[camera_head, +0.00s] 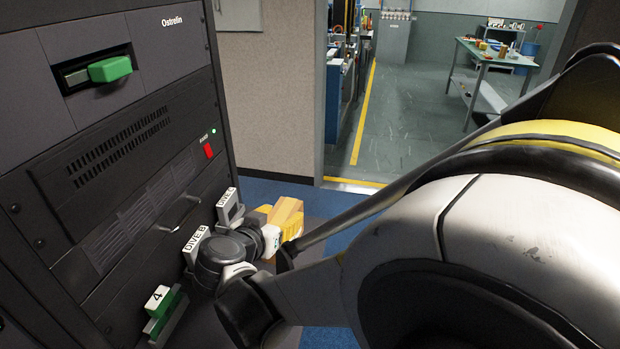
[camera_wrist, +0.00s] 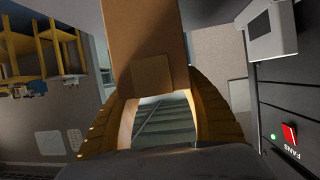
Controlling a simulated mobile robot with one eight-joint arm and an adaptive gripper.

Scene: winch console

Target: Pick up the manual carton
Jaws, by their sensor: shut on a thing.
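The brown carton (camera_wrist: 148,40) is in the upper middle of the wrist view, between the two orange-yellow fingers of my gripper (camera_wrist: 155,82). The fingers are shut on it, and a gap shows between its near end and the gripper's palm. The carton's far end runs out of the picture. In the head view my gripper (camera_head: 282,218) is beside the right edge of the dark console, with orange shapes at its end. I cannot clearly tell carton from fingers there.
The dark console rack (camera_head: 120,150) fills the left, with a green handle (camera_head: 110,69), a red switch (camera_head: 208,151) and labelled parts sticking out low down. A wall stands behind. A doorway opens onto a room with a workbench (camera_head: 490,57) and clear floor (camera_head: 410,120).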

